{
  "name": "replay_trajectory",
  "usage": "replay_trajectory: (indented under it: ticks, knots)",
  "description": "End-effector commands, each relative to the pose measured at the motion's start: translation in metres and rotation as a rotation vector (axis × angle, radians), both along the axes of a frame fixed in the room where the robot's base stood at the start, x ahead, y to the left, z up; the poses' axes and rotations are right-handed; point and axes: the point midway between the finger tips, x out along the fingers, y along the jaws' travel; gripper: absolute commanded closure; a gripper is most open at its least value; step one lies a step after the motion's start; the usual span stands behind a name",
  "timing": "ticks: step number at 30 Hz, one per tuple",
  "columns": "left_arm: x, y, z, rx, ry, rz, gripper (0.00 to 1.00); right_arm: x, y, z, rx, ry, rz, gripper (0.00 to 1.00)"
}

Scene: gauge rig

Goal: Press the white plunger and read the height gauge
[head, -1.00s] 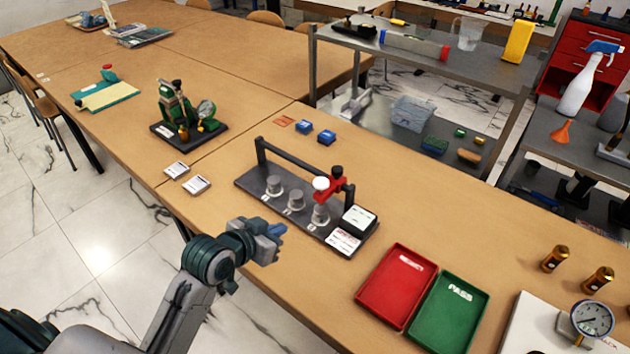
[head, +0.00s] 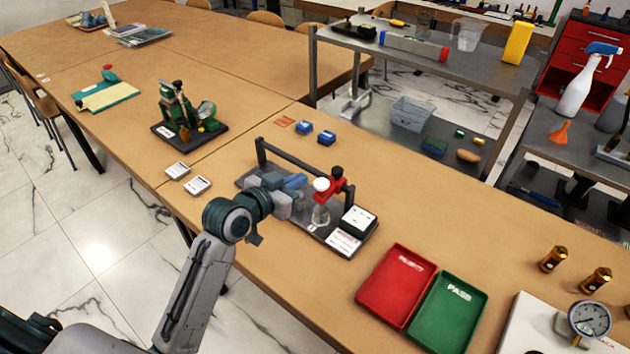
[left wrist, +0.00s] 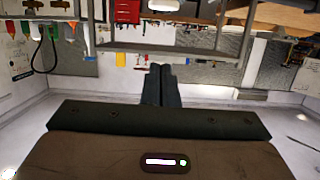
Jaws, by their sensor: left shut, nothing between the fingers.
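The white plunger (head: 321,184) is a round white knob on the red carriage (head: 334,189) of the gauge rig. The rig's dark base (head: 363,239) stands on the wooden table, with a dark rail above it. A grey metal cylinder (head: 320,215) stands below the carriage; the other cylinders are hidden behind my gripper. My left gripper (head: 300,181) is shut and empty, over the rig just left of the plunger, with a small apparent gap. Its shut fingers (left wrist: 161,85) also show in the left wrist view. My right gripper is not in view.
A white display box (head: 359,219) and a label card sit at the rig's right end. A red tray (head: 396,285) and a green tray (head: 447,313) lie to the right. A dial gauge (head: 589,319) stands at the lower right. Two white cards lie left of the rig.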

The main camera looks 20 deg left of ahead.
Motion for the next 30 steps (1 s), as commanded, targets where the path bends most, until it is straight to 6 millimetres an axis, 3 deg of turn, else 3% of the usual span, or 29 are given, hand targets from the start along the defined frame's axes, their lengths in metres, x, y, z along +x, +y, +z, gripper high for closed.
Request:
replay_trajectory:
  ticks: [6, 10, 12, 18, 30]
  knots:
    - [0.046, -0.018, -0.009, -0.006, 0.002, 0.0, 1.0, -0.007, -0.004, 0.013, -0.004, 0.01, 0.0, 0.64]
    - [0.066, -0.024, -0.018, -0.003, 0.004, 0.0, 1.0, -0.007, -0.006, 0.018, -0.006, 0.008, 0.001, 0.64]
    - [0.063, -0.023, -0.033, 0.0, 0.006, 0.0, 1.0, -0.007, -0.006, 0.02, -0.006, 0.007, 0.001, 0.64]
    - [0.063, -0.023, -0.052, 0.0, 0.002, -0.001, 1.0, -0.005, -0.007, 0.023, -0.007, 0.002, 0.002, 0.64]
    - [0.063, -0.023, -0.056, 0.0, 0.0, 0.0, 1.0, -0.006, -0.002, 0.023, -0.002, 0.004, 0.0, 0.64]
